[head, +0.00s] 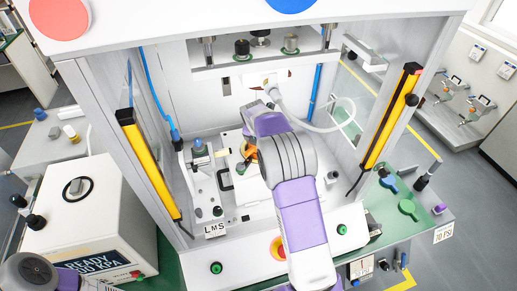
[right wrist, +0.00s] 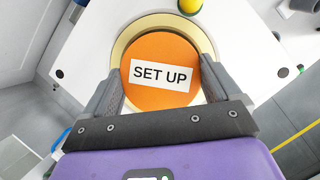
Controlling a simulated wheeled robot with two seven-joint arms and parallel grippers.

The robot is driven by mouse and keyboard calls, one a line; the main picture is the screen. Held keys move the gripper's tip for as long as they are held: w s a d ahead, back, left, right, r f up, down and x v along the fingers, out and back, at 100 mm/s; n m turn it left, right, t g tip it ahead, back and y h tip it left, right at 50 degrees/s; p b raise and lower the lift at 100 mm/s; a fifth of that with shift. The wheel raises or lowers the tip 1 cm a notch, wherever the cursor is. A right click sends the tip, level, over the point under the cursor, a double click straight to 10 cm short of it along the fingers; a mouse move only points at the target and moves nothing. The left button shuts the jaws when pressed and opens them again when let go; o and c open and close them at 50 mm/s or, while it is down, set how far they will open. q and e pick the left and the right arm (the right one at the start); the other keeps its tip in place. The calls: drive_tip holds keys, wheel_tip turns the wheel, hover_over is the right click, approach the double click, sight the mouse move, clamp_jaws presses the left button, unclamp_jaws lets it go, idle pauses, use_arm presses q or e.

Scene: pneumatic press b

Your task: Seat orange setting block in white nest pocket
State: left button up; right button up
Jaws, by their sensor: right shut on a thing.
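The orange setting block (right wrist: 160,50) is a round disc with a white "SET UP" label, seen from above in the right wrist view. My right gripper (right wrist: 161,75) is shut on it, one finger on each side. A cream ring (right wrist: 122,43) on the white nest plate (right wrist: 85,50) surrounds the block's outline. I cannot tell whether the block is down in the pocket or just above it. In the head view only a sliver of the orange block (head: 249,152) shows beside my right gripper, inside the press. My left gripper is out of view.
Yellow light-curtain bars (head: 147,160) (head: 392,115) stand at both sides of the press opening. A white hose (head: 318,124) hangs behind my right arm. Clamp hardware (head: 200,160) stands left of the nest. A white box (head: 85,215) sits at left.

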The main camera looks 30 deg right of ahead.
drive_tip(key=shift+r+p, duration=1.15)
drive_tip(key=shift+r, duration=0.35)
drive_tip(key=shift+s+a+f+b, duration=0.15)
drive_tip(key=shift+s+b, duration=0.3)
drive_tip(key=shift+s, duration=0.3)
drive_tip(key=s+a+b, duration=0.2)
drive_tip(key=s+a, duration=0.1)
drive_tip(key=s, duration=1.1)
drive_tip(key=shift+a+b, duration=0.2)
drive_tip(key=shift+b, duration=0.1)
